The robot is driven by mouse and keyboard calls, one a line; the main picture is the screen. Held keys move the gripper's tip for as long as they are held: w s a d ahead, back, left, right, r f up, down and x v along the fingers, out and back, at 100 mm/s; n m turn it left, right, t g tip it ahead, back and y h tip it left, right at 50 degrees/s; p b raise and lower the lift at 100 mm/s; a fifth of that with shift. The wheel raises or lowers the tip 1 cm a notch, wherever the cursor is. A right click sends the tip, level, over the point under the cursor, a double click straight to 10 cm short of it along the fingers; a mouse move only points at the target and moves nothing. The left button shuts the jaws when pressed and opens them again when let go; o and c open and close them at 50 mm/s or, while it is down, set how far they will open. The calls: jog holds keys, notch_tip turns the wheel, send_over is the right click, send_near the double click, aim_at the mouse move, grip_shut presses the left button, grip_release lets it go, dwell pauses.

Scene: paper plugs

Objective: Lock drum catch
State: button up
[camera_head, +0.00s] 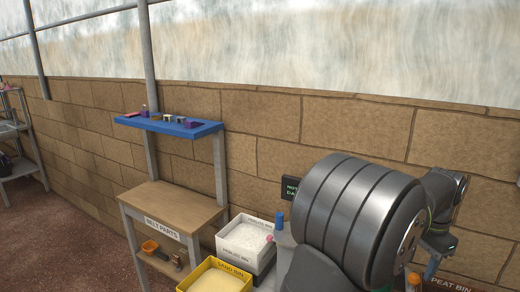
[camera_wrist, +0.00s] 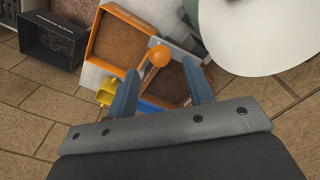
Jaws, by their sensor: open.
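In the wrist view an orange ball knob (camera_wrist: 159,56) sits on a short orange stem beside a grey metal bar (camera_wrist: 178,50). It looks like the handle of the catch, but I cannot tell whether the catch is locked. A large pale round surface (camera_wrist: 262,35), perhaps the drum, fills the upper right. My gripper (camera_wrist: 162,69) is open, its two blue-grey fingers pointing toward the knob. The knob appears between the fingertips in the picture; I cannot tell the depth, and no grip shows. In the head view my arm hides the area at the right, and my gripper is not visible.
The wrist view shows an orange bin (camera_wrist: 93,50), a black bin (camera_wrist: 22,42) and a small yellow object (camera_wrist: 106,97). The head view shows a white bin (camera_head: 262,264), a yellow sand bin (camera_head: 183,287), a wooden bench (camera_head: 165,203) and a blue shelf (camera_head: 135,122).

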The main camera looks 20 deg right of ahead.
aim_at(415, 275)
jog(key=shift+f, duration=0.6)
jog(key=shift+f, duration=0.15)
jog(key=shift+f, duration=1.85)
jog(key=c, duration=0.6)
jog(key=shift+o, duration=0.2)
